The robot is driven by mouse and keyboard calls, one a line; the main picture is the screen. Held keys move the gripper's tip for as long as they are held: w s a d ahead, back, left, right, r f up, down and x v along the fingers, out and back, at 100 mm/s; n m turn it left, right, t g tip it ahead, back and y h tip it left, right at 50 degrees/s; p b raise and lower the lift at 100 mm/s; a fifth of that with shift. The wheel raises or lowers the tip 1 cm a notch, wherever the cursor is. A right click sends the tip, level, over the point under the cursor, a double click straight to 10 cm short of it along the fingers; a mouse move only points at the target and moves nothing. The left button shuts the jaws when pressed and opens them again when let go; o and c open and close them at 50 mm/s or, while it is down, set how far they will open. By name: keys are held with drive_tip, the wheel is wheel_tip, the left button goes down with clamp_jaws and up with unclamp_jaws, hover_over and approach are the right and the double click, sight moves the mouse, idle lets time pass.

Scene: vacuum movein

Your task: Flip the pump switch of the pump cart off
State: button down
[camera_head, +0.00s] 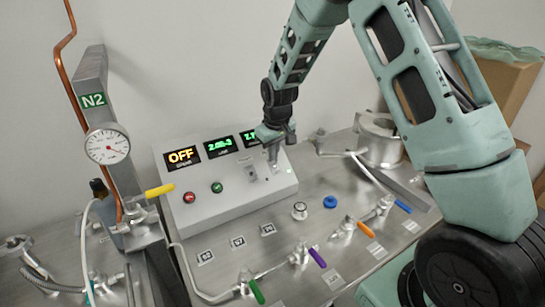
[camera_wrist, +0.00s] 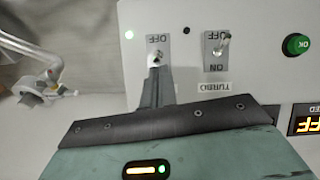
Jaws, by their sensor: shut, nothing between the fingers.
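The pump cart (camera_head: 225,265) is a metal bench carrying a grey control box (camera_head: 230,205). The box has two toggle switches. My gripper (camera_head: 275,168) is shut and empty at the right-hand switch, which is the left one in the wrist view. There my fingertips (camera_wrist: 156,68) overlap the lower part of this switch (camera_wrist: 155,56). An OFF label shows above it, but its lower label and most of its lever are hidden. Contact cannot be told. The other switch (camera_wrist: 225,43), labelled TURBO, has its lever toward OFF in the wrist view.
The left display (camera_head: 183,156) reads OFF; two green displays stand beside it. A red button (camera_head: 189,197) and a green button (camera_head: 217,187) are to the left. Coloured valve handles (camera_head: 317,257) line the front.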

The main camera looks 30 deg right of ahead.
drive_tip(key=t+b, duration=0.1)
drive_tip(key=b, duration=0.1)
drive_tip(key=s+t+b, duration=0.1)
drive_tip(key=b, duration=0.1)
drive_tip(key=shift+s+f, duration=0.25)
drive_tip(key=shift+f, duration=0.1)
drive_tip(key=shift+r, duration=0.25)
drive_tip(key=shift+s+p, duration=0.2)
drive_tip(key=shift+p, duration=0.1)
drive_tip(key=shift+s+r, duration=0.2)
drive_tip(key=shift+s, duration=0.4)
drive_tip(key=shift+r, duration=0.1)
